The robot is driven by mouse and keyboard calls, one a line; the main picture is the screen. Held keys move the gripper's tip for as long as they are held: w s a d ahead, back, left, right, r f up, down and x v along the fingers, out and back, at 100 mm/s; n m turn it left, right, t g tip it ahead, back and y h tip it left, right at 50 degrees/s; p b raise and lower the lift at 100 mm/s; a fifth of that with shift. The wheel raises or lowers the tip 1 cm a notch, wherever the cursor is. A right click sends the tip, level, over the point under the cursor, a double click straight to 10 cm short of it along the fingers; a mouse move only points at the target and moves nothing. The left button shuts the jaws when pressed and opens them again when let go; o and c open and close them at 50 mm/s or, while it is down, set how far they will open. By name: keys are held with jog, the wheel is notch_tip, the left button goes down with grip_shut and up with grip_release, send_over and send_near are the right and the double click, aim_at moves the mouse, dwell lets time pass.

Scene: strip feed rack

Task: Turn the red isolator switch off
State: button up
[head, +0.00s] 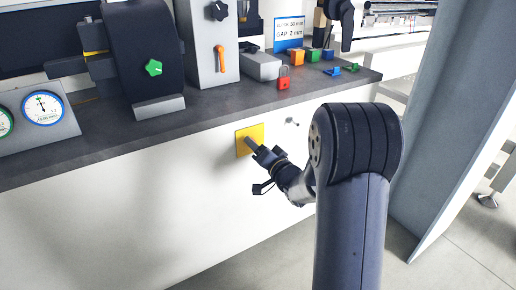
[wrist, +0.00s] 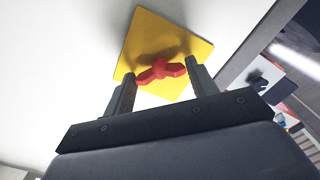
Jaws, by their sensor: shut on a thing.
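The red isolator switch (wrist: 161,70) is a red handle on a square yellow plate (wrist: 190,44). In the head view the yellow plate (head: 243,146) is fixed to the white front panel below the worktop. My gripper (wrist: 160,80) has one finger on each side of the red handle and is shut on it. In the head view my gripper (head: 253,144) reaches the plate from the lower right and hides the red handle. The handle's exact angle on the plate is hard to tell.
Above is the dark worktop (head: 110,143) with a red padlock (head: 284,78), a grey panel with an orange lever (head: 221,58), a green knob (head: 154,68) and gauges (head: 42,107). A small silver fitting (head: 291,121) sits right of the plate. A grey post (head: 455,120) stands at right.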

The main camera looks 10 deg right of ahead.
jog(key=shift+n, duration=0.3)
jog(key=n+b, duration=0.5)
jog(key=n, duration=0.3)
jog(key=shift+n, duration=0.4)
dwell(0.3)
jog(key=o, duration=1)
jog(key=shift+s, duration=0.1)
jog(key=shift+p+v, duration=1.2)
jog(key=shift+v, duration=4.15)
